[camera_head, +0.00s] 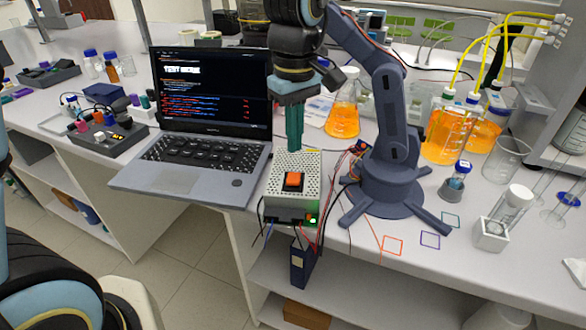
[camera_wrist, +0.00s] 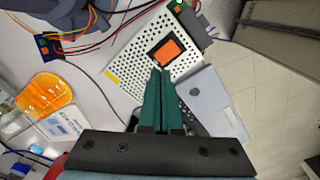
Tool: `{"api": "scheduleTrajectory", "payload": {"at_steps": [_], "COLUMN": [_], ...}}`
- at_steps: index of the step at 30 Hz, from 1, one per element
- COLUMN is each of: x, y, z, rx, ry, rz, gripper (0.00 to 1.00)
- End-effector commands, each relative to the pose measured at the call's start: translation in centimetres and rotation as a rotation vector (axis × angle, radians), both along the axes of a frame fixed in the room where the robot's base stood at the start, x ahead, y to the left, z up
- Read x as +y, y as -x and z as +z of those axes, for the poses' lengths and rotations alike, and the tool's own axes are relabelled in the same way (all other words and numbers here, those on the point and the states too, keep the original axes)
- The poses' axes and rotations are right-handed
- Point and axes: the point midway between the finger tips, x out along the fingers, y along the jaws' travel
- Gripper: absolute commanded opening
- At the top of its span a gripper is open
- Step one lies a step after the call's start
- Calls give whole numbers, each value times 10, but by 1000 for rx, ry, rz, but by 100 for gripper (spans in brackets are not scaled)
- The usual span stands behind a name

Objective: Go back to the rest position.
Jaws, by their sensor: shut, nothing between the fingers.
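My gripper (camera_head: 294,146) is shut and empty, its green fingers pointing down above the back part of a perforated metal power box. It also shows in the wrist view (camera_wrist: 160,72), with the fingers together. The power box (camera_head: 309,165) stands at the front edge of the bench and carries an orange rocker switch (camera_head: 293,180), which also shows in the wrist view (camera_wrist: 165,52) just beyond the fingertips. A green light (camera_head: 312,218) glows on the box's front. Whether the fingertips touch the box I cannot tell.
An open laptop (camera_head: 212,100) stands left of the box. A small blue-grey desktop arm (camera_head: 385,190) stands close on the right, with wires between. Flasks of orange liquid (camera_head: 446,130) and glassware stand farther right. Floor is clear in front of the left bench.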

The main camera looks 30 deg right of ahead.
Motion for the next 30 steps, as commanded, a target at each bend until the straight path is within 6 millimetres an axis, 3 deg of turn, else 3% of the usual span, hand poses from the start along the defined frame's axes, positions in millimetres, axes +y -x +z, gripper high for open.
{"api": "scheduleTrajectory", "payload": {"at_steps": [6, 23, 26, 29, 30], "x": [0, 3, 19, 55, 75], "y": [0, -4, -22, -57, -72], "z": [17, 15, 14, 11, 10], "rx": [0, -1, -4, -15, -20], "ry": [1, 1, 6, 16, 19], "rz": [0, 1, -1, -10, -16], "gripper": [0, 0, 0, 0, 0]}}
